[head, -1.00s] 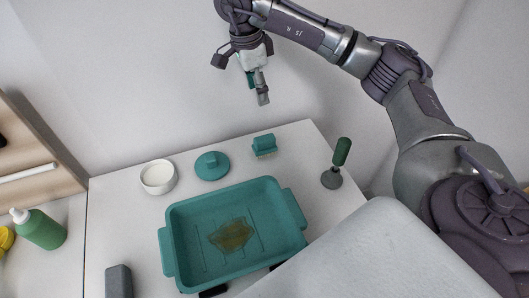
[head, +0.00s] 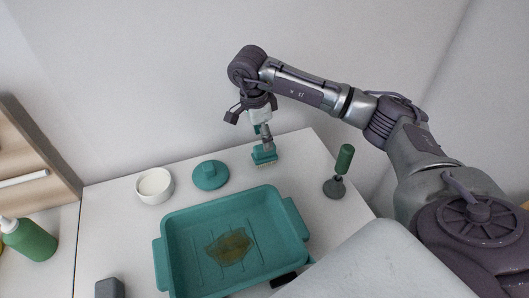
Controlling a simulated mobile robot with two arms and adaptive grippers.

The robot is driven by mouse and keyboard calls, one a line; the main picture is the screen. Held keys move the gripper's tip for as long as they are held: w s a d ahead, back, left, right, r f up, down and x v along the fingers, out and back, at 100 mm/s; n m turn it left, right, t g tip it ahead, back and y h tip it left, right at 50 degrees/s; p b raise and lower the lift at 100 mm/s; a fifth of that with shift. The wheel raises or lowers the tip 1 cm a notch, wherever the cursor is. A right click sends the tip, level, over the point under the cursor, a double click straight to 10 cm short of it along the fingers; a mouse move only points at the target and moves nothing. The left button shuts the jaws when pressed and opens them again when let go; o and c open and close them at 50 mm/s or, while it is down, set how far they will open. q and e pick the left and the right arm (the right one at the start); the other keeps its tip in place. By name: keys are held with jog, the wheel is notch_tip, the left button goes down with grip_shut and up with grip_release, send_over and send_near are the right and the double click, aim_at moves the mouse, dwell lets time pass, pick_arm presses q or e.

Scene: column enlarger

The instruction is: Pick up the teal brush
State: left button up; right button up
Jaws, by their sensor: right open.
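The teal brush (head: 264,157), a small block with pale bristles along its lower edge, stands on the white table near the back edge. My right gripper (head: 265,143) points down at the brush from above, with its fingertips at the top of the brush. It is open. The fingers overlap the brush's upper part in the picture, so I cannot tell whether they touch it. My left gripper is not in view.
A teal tray (head: 170,222) with a brownish stain fills the table's front. A teal lid (head: 210,175) and a white bowl (head: 154,197) stand left of the brush. A green-handled tool (head: 343,160) stands upright to the right. The wall is close behind.

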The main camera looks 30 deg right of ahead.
aim_at(265, 154)
jog(key=f, duration=0.2)
jog(key=f+p, duration=0.1)
jog(key=shift+s+d+f, duration=0.15)
jog(key=shift+s+f, duration=0.05)
jog(key=shift+f, duration=0.5)
jog(key=shift+c, duration=0.3)
grip_shut()
jog(key=shift+r, duration=0.15)
